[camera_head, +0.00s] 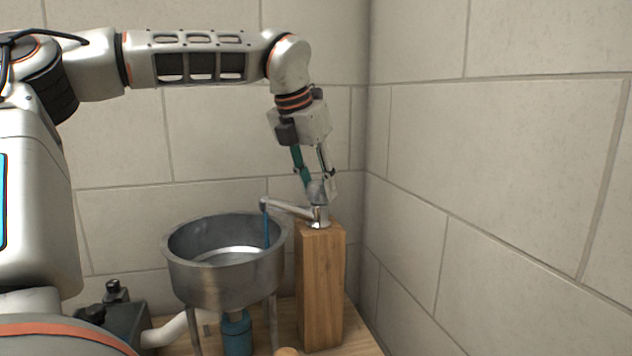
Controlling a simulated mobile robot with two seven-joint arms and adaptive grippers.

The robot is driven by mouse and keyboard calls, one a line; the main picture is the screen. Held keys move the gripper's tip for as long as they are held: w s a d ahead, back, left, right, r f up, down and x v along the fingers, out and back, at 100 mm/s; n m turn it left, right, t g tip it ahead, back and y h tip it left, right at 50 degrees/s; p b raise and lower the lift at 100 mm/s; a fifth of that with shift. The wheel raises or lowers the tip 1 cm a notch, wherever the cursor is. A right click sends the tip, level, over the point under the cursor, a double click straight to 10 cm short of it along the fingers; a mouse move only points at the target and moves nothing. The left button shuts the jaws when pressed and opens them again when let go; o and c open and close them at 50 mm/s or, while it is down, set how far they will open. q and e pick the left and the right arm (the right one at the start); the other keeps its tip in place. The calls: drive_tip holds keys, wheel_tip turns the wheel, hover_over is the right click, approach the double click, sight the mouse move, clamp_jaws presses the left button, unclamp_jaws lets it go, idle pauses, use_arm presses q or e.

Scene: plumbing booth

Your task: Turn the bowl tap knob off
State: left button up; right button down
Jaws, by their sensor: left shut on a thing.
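The chrome bowl tap (290,209) stands on top of a wooden post, its spout reaching left over the rim of a grey metal bowl (226,271). A blue stream of water (266,228) hangs from the spout end down into the bowl. My left gripper (318,188) points down from above and is shut on the tap knob (316,193) at the top of the tap. The fingers partly hide the knob, so its turn angle cannot be told. My right gripper is not in view.
The wooden post (321,290) stands right of the bowl, close to the tiled wall corner. A blue fitting (237,335) and a white pipe (172,330) sit under the bowl. A dark device (118,318) stands at lower left. Bare walls close off the back and right.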

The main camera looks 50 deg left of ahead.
use_arm(q)
drive_tip(key=shift+r+m+h, duration=0.15)
drive_tip(key=shift+m+h, duration=0.15)
drive_tip(key=shift+m, duration=0.7)
drive_tip(key=m+h+p, duration=0.1)
drive_tip(key=m+p, duration=0.1)
drive_tip(key=m, duration=0.2)
drive_tip(key=shift+a+h, duration=0.15)
drive_tip(key=shift+h, duration=0.25)
drive_tip(key=m, duration=0.2)
drive_tip(key=shift+m+g+h+p, duration=0.3)
drive_tip(key=shift+h+p, duration=0.1)
drive_tip(key=shift+m, duration=0.4)
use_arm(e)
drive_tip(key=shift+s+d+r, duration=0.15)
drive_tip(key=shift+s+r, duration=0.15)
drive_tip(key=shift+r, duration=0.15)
use_arm(q)
drive_tip(key=o, duration=1.1)
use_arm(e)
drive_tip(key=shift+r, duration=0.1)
